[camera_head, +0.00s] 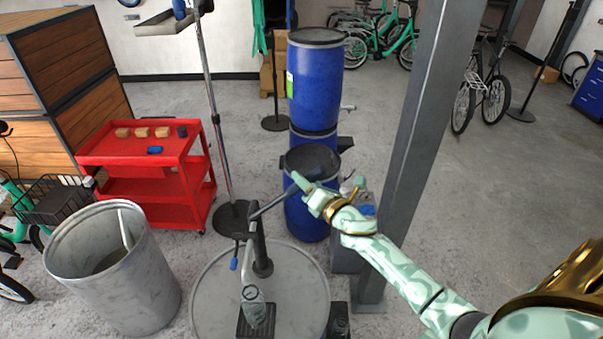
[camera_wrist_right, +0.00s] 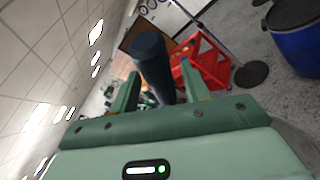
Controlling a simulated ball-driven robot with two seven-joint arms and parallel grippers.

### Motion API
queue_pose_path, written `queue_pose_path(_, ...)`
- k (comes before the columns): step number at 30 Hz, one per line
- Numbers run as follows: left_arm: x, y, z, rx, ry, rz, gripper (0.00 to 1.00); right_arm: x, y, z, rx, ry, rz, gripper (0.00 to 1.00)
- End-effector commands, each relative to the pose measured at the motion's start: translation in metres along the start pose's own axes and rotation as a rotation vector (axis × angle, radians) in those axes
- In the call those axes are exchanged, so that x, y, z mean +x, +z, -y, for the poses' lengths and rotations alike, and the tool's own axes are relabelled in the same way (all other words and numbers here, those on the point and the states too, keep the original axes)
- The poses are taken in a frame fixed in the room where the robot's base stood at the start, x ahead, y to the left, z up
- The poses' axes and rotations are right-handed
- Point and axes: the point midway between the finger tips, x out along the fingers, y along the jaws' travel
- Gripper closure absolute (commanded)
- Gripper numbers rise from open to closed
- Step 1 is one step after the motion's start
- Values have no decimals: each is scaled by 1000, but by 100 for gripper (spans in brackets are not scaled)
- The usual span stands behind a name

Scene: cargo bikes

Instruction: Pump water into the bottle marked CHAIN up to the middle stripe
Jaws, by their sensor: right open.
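A hand pump (camera_head: 259,245) stands on a pale drum (camera_head: 215,290) in the head view, its lever (camera_head: 270,204) rising to the right. A greyish bottle (camera_head: 256,314) stands on a small dark tray (camera_head: 241,329) below the pump's spout. No lettering, stripe or water level is readable on it. My right gripper (camera_head: 312,193) is at the lever's upper end. In the right wrist view a dark round grip (camera_wrist_right: 152,62) shows between the parted fingers of this gripper (camera_wrist_right: 166,85); contact cannot be told. My left gripper is not in view.
A grey pillar (camera_head: 412,130) stands right of the drum, close to my right arm. Stacked blue barrels (camera_head: 315,85) stand behind. A metal bin (camera_head: 120,275) and a red cart (camera_head: 140,160) are at the left. The floor at the right is open.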

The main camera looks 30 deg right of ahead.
Motion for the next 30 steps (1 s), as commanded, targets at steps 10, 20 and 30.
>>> queue_pose_path(10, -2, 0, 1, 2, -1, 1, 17, 26, -1, 0, 1, 0, 0, 53)
queue_pose_path(20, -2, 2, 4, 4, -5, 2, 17, 25, 0, 0, 0, 0, 0, 95)
queue_pose_path(30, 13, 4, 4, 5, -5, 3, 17, 23, -4, 9, 22, 9, 13, 100)
